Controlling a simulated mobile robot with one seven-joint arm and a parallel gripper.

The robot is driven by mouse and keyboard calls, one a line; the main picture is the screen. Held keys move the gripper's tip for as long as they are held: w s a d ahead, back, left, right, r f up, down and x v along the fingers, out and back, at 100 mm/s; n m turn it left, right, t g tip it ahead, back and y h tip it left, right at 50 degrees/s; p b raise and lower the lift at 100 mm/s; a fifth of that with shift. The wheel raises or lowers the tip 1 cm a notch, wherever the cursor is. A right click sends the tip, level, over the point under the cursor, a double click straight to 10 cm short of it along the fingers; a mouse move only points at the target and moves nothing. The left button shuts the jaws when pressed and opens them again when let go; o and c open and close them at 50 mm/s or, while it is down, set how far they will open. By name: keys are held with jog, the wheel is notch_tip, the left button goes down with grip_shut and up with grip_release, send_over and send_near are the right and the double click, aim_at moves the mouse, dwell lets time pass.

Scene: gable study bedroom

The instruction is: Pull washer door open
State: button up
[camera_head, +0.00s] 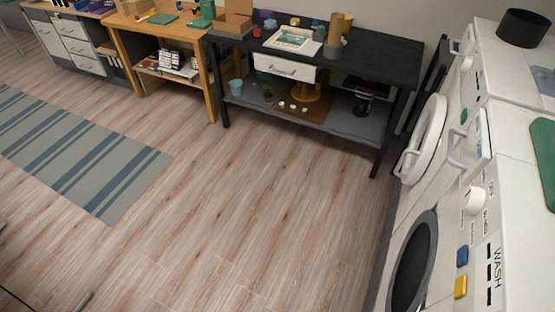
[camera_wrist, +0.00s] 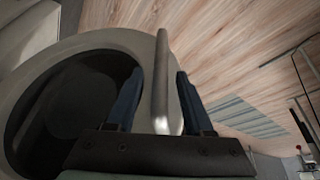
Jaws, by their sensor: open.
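In the head view, the white machine marked WASH (camera_head: 500,278) stands at the lower right. A dark round porthole (camera_head: 412,268) with a grey rim shows on its front, cut off by the bottom edge. In the wrist view, a round pale door ring (camera_wrist: 142,45) around dark glass fills the left side. A metal bar handle (camera_wrist: 161,50) stands out at its right edge. My gripper (camera_wrist: 158,76) is open, its two blue fingers on either side of the handle, with a gap visible on the right. My gripper does not show in the head view.
A second white machine behind the washer has its round white door (camera_head: 425,138) standing out from its front. A black workbench (camera_head: 385,52) stands against the back wall. A striped rug (camera_head: 75,145) lies at the left. The wooden floor between is clear.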

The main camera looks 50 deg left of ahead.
jog(key=p+v, duration=0.2)
jog(key=v, duration=0.8)
jog(key=shift+s+f, duration=0.1)
jog(key=shift+f, duration=0.05)
